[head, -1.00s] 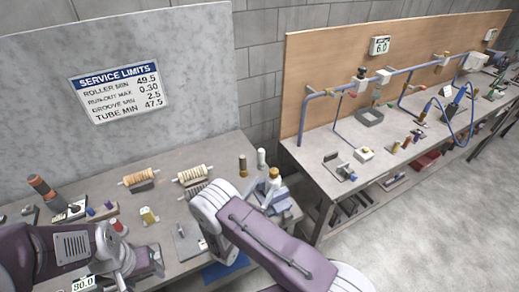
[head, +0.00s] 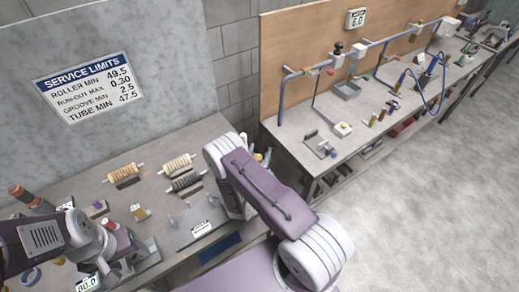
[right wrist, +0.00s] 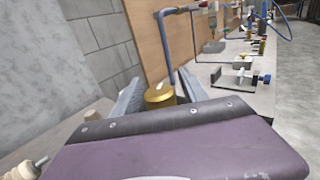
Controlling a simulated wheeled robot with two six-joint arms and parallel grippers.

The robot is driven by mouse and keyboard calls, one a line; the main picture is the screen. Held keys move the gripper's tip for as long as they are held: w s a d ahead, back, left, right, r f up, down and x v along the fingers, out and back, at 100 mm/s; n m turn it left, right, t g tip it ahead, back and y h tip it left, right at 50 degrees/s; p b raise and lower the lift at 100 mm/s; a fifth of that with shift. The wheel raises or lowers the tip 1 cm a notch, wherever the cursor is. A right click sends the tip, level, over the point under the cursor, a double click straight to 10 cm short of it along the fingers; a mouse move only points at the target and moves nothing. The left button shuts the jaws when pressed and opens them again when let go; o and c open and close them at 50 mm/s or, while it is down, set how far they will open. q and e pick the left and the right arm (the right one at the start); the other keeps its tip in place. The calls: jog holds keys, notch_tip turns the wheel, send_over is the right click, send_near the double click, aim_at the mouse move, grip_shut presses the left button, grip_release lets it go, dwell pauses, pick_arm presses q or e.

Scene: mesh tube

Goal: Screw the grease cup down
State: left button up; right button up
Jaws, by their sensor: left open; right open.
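A gold-coloured round cap (right wrist: 159,97), which looks like the grease cup, shows between the fingers of my right gripper (right wrist: 159,76) in the right wrist view. The fingers are open, one on each side; I cannot tell whether either touches it. Its lower part is hidden by my purple wrist. In the head view my right arm hides the right gripper and most of what stands behind it. My left gripper (head: 128,262) is open and low over the left bench, partly hidden by its own wrist; I see nothing held in it.
A second bench (head: 300,125) with blue piping (head: 283,95) stands beyond a gap on the right. Open floor (head: 420,200) lies at right.

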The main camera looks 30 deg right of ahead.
jog(key=shift+s+r, duration=0.1)
grip_shut()
jog(key=m+g+h+b, duration=0.1)
jog(key=g+b, duration=0.1)
jog(key=m+g+h+b, duration=0.2)
jog(key=s+m+g+h+b, duration=0.1)
jog(key=m+g+b, duration=0.1)
jog(key=shift+d+g, duration=0.4)
grip_release()
